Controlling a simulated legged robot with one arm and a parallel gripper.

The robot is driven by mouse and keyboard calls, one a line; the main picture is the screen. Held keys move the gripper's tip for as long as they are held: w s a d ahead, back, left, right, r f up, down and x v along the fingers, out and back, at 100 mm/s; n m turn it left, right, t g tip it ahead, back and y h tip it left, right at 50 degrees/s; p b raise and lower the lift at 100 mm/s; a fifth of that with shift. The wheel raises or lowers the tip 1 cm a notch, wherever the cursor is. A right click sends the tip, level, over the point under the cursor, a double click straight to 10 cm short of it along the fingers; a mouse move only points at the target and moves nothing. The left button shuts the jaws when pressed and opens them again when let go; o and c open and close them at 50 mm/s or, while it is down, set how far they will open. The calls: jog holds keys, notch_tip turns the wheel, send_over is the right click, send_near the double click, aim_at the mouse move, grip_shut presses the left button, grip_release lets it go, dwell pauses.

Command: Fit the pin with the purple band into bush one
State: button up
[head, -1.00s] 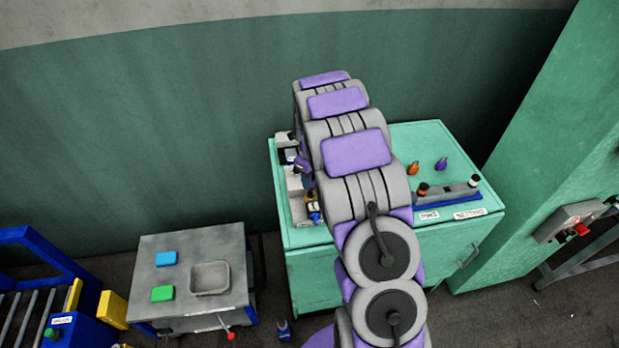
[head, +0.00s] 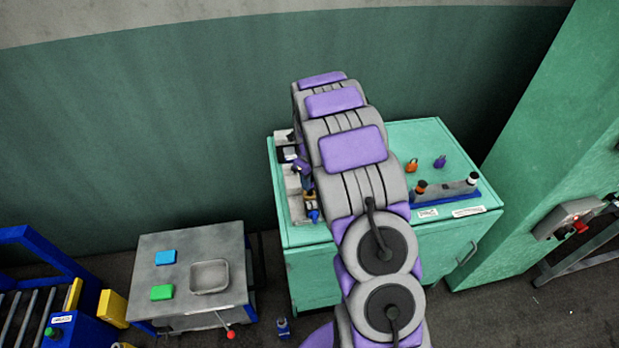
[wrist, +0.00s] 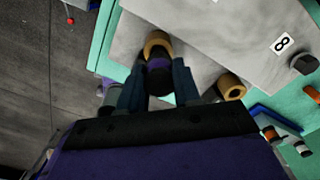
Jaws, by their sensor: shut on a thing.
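In the wrist view my gripper (wrist: 158,85) is shut on the pin with the purple band (wrist: 159,64), which is dark at its near end. The pin lies in line with a brass bush (wrist: 156,41) on a grey plate (wrist: 210,30) and overlaps it in the picture. I cannot tell whether its tip is inside the bush or only in front of it. A second brass bush (wrist: 231,86) sits to the right of my gripper. No number is readable on either bush. In the head view my arm hides the pin and most of the plate.
A blue rack (head: 445,197) with an orange-banded pin (head: 421,188) and a white-banded pin (head: 473,179) stands on the green cabinet (head: 430,135). A grey table (head: 205,250) stands to the left.

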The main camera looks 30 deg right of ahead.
jog(key=shift+a, duration=0.1)
jog(key=shift+r+p, duration=0.4)
jog(key=shift+p, duration=0.65)
dwell(1.7)
jog(key=shift+f, duration=1.9)
jog(key=o, duration=1.1)
jog(key=shift+o, duration=0.2)
notch_tip(320, 180, up, 17)
jog(key=p, duration=0.2)
jog(key=shift+r, duration=0.1)
